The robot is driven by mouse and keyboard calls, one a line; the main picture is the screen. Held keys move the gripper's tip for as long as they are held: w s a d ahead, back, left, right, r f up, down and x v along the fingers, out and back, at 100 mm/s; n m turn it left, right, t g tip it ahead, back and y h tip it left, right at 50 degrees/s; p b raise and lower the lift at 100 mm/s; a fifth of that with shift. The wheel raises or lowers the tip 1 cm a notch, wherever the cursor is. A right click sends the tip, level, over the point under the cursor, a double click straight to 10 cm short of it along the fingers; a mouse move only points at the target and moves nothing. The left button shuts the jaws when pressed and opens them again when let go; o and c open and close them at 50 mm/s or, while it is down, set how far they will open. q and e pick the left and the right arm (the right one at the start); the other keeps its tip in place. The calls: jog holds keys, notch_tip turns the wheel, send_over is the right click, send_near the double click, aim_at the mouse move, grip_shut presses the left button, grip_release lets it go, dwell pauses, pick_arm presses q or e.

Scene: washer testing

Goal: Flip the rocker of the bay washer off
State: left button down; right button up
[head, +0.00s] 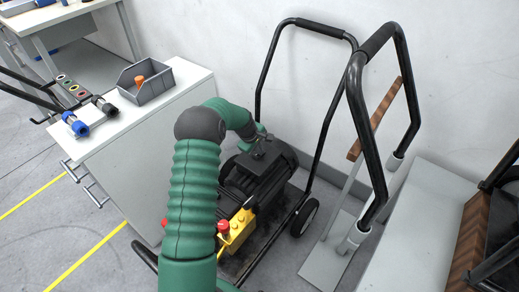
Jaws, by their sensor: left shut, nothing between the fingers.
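The bay washer is a black wheeled cart (273,223) with a dark ribbed motor (266,170) and a tall black handle. A yellow box (238,231) with a red knob (223,227) sits at its front. The rocker is too small or too hidden to make out. My left gripper (259,141) is shut and empty at the top of the motor. The picture does not show clearly whether it touches the motor. My left arm covers the left part of the washer. My right gripper is not in view.
The wall is close behind.

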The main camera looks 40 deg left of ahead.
aim_at(258, 155)
pick_arm(q)
notch_tip(258, 155, up, 4)
jog(key=p, duration=0.4)
jog(key=shift+r, duration=0.2)
notch_tip(258, 155, up, 9)
jog(key=p, duration=0.3)
jog(key=shift+s+r, duration=0.2)
jog(key=shift+s, duration=0.15)
